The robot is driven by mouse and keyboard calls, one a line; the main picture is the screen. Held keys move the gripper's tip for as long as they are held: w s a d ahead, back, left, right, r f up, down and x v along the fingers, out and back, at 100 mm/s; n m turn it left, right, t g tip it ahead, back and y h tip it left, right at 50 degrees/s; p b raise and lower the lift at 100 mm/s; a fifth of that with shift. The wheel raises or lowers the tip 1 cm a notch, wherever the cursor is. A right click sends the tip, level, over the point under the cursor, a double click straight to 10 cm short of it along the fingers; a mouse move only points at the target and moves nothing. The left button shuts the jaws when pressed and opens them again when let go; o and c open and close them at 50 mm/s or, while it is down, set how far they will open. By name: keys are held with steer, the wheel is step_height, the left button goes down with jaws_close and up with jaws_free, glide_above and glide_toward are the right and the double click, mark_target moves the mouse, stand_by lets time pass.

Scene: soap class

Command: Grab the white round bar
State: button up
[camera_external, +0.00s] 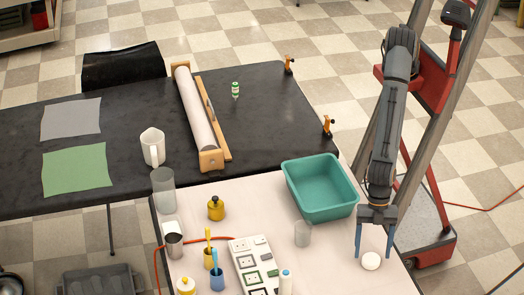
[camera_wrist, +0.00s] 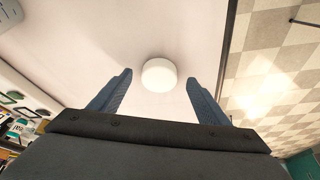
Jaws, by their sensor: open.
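The white round bar (camera_external: 371,261) lies on the pale table near its right edge. In the wrist view the bar (camera_wrist: 159,75) shows as a short white disc on the light tabletop. My gripper (camera_external: 376,250) points down just above the bar, with its blue fingers spread. In the wrist view my gripper (camera_wrist: 160,88) is open and empty, with one finger on each side of the bar's position. The bar appears a little beyond the fingertips there, and I see no contact.
A teal bin (camera_external: 319,190) stands behind and left of my gripper. A translucent cup (camera_external: 303,233) stands left of the bar. A white socket panel (camera_external: 253,262) and small yellow and blue containers stand farther left. The table's right edge is close to the bar.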

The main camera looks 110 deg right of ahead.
steer(key=shift+x, duration=0.9)
steer(key=shift+w, duration=0.1)
steer(key=shift+r, duration=0.1)
steer(key=c, duration=1.2)
steer(key=shift+o, duration=0.2)
